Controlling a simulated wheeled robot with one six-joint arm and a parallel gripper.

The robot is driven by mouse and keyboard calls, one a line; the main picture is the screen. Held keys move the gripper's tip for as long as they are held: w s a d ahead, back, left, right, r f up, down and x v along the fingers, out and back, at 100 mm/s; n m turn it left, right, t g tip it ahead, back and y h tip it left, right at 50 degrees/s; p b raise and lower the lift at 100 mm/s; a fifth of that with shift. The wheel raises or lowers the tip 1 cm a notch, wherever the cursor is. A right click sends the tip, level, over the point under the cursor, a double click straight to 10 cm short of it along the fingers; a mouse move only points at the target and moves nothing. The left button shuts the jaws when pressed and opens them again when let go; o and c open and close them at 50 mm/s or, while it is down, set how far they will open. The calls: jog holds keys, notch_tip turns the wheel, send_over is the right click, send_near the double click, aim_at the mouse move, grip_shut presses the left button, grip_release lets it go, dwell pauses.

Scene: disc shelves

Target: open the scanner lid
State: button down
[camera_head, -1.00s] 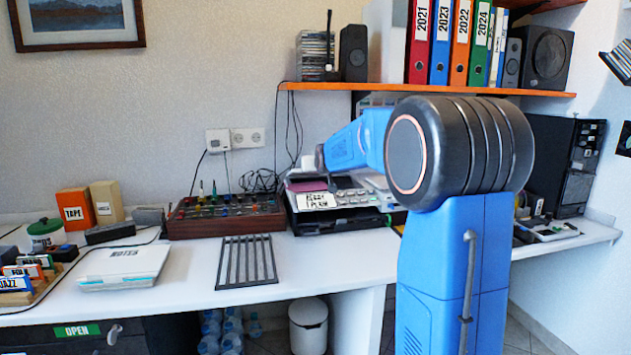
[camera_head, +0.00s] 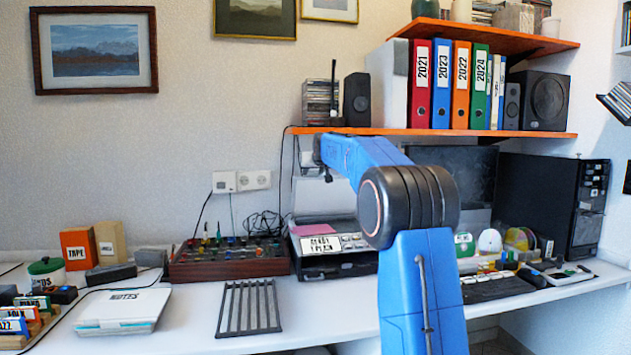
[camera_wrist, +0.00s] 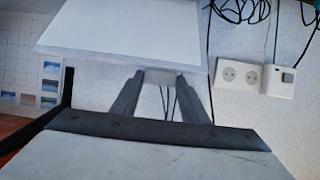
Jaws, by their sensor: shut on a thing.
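The scanner (camera_head: 335,264) is a dark, low box on the desk, with a labelled button panel at its front. Its lid (camera_wrist: 125,35) shows in the wrist view as a pale panel with a small grey tab at its near edge. My gripper (camera_wrist: 161,76) has its two dark fingers shut on that tab. In the head view my gripper (camera_head: 309,158) is well above the scanner, close under the orange shelf. My arm hides the right part of the scanner, and the lid's exact tilt is hard to tell.
The orange shelf (camera_head: 480,133) with binders and speakers hangs above the scanner. A mixer (camera_head: 229,258) stands left of it. A slatted rack (camera_head: 248,308) lies in front. A keyboard (camera_head: 493,288) and dark computer tower (camera_head: 580,215) are to the right.

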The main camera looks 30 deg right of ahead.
jog(key=shift+w+d+r, duration=0.2)
jog(key=shift+w+r, duration=0.5)
jog(key=shift+w, duration=0.05)
jog(key=c, duration=1)
grip_release()
jog(key=shift+s+r, duration=0.1)
jog(key=shift+c, duration=0.2)
jog(key=v, duration=1.7)
jog(key=shift+s, duration=0.1)
